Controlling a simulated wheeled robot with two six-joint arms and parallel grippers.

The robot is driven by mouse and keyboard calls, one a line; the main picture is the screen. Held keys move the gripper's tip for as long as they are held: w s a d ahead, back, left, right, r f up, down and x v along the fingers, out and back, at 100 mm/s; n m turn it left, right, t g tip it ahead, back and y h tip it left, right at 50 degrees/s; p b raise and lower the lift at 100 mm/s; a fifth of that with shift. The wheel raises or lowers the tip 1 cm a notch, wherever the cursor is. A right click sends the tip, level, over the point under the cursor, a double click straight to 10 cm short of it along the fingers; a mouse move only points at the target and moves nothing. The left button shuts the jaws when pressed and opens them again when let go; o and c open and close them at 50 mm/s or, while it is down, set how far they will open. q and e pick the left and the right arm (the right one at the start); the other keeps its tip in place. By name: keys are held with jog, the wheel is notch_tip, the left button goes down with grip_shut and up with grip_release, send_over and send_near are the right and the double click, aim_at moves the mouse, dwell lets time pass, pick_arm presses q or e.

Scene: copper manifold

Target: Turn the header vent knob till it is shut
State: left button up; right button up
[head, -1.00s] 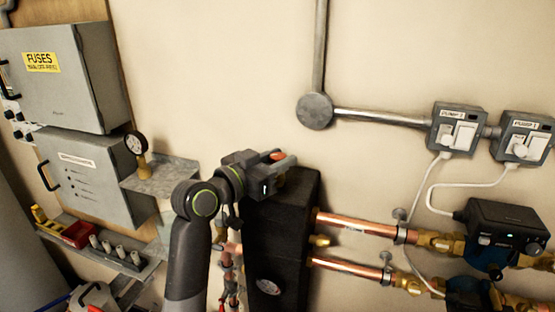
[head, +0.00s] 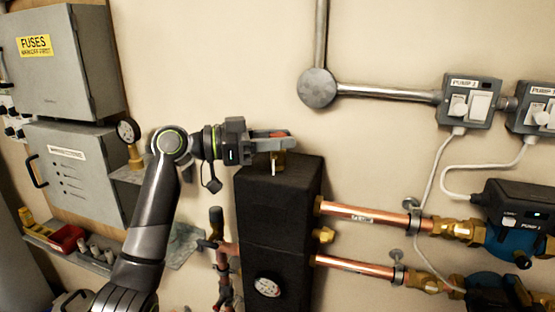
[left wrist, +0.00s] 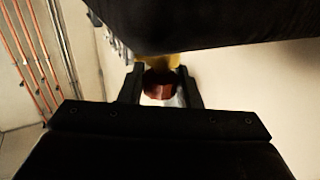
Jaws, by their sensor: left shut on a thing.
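The red header vent knob (head: 277,134) sits on a brass vent body (head: 278,160) above the black insulated header (head: 270,215). My left gripper (head: 284,140) reaches in level from the left and is shut on the knob. In the left wrist view, the dark red knob (left wrist: 160,84) sits between the two black fingers (left wrist: 160,92), with yellow brass (left wrist: 158,62) beyond it. The fingers hide part of the knob. My right gripper is not in view.
Copper pipes (head: 365,215) leave the header to the right toward the pumps (head: 515,225). Grey cabinets (head: 75,170) are at the left. The wall above the header is clear.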

pick_arm(q)
jog(key=m+g+b, duration=0.1)
jog(key=g, duration=0.1)
jog(key=shift+w+f+m+g, duration=0.1)
jog(key=shift+m+g, duration=0.3)
jog(key=m+g, duration=0.2)
jog(key=g, duration=0.1)
jog(key=shift+r, duration=0.2)
jog(key=shift+m+g+y+p, duration=0.3)
jog(key=shift+m+g+p, duration=0.2)
jog(key=shift+m+g, duration=1.05)
jog(key=shift+m+g+y+p, duration=0.35)
jog(key=shift+g+y+p, duration=0.3)
jog(key=shift+g, duration=0.8)
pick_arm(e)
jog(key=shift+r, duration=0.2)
pick_arm(q)
jog(key=shift+f+m+g+p, duration=0.2)
jog(key=shift+m+g+p, duration=0.1)
jog(key=shift+m+g, duration=0.1)
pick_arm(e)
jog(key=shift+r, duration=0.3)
pick_arm(q)
jog(key=o, duration=0.9)
jog(key=shift+o, duration=0.2)
jog(key=shift+r, duration=0.1)
